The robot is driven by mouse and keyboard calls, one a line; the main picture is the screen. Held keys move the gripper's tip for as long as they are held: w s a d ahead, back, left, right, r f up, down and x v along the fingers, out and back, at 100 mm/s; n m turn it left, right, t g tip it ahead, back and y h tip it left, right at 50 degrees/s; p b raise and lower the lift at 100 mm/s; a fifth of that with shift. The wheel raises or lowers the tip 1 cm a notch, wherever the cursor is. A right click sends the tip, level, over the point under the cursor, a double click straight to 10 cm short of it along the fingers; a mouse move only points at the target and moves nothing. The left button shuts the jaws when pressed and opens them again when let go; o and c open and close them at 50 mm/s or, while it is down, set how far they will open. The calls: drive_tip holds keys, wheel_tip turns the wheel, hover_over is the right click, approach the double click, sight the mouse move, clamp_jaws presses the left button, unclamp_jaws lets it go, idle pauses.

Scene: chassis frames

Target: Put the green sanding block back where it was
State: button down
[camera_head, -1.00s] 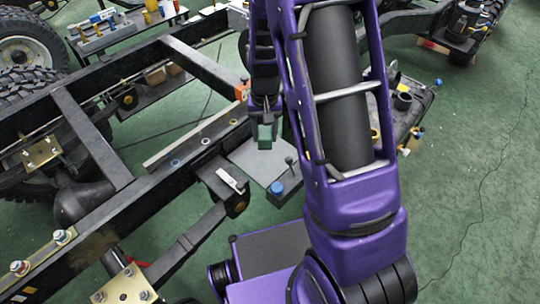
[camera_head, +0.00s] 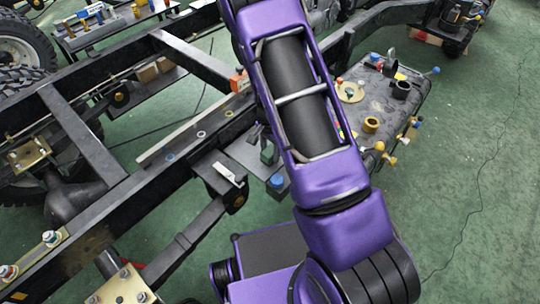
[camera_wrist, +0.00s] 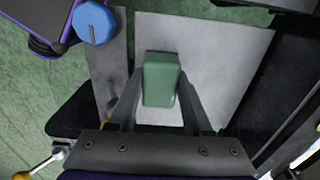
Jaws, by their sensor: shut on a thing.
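The green sanding block (camera_wrist: 161,78) is between the two fingers of my gripper (camera_wrist: 160,92) in the wrist view, and the gripper is shut on it. In the head view the block (camera_head: 268,154) shows small beside my purple arm, which hides most of the gripper. The block is over a flat grey plate (camera_wrist: 222,50), which is partly hidden by my arm in the head view (camera_head: 240,150). I cannot tell whether the block touches the plate.
A blue knob (camera_head: 277,181) stands at the plate's near end, also at upper left in the wrist view (camera_wrist: 95,21). The black chassis rail (camera_head: 130,190) runs along the left. A dark tank (camera_head: 385,110) with cups and fittings lies right of my arm.

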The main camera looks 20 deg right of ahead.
drive_tip(key=shift+f, duration=0.9)
drive_tip(key=shift+f, duration=0.1)
drive_tip(key=shift+c, duration=1.6)
unclamp_jaws()
